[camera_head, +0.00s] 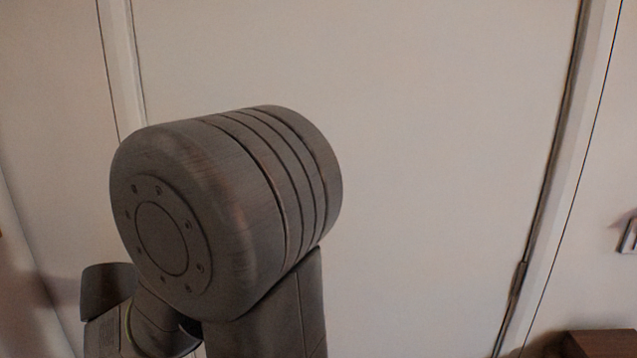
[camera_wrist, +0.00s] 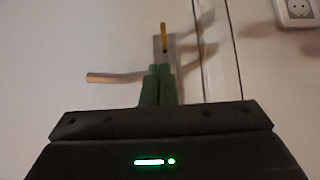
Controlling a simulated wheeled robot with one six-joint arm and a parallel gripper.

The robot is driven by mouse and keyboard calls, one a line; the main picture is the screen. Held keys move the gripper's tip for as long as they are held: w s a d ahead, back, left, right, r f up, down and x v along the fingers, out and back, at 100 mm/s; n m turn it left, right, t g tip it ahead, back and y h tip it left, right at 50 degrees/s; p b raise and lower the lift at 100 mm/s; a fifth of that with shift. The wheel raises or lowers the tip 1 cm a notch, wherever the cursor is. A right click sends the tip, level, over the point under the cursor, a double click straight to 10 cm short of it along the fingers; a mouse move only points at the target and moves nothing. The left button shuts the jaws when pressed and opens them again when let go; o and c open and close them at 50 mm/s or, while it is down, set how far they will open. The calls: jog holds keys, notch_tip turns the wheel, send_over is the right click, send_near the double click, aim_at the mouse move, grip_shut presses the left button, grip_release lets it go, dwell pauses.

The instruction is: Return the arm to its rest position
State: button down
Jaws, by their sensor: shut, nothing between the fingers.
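My gripper (camera_wrist: 160,72) shows in the wrist view with its two green fingers together, shut and empty. The fingers point toward a pale upright surface. Beyond the fingertips is a narrow grey plate (camera_wrist: 171,46) with a yellowish upright piece (camera_wrist: 163,32) at its top. A light brown bar (camera_wrist: 115,77) sticks out to the left of the fingers. I cannot tell whether the fingers touch any of these. In the head view a large grey joint of my arm fills the left middle, and the gripper is not seen there.
A pale door (camera_head: 430,130) stands behind my arm, with a dark gap and a hinge (camera_head: 517,277) on its right. A brown wooden piece (camera_head: 600,344) is at the lower right. A white wall socket (camera_wrist: 297,11) is at the wrist view's top right.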

jog(key=shift+v, duration=1.3)
jog(key=shift+d+f, duration=0.1)
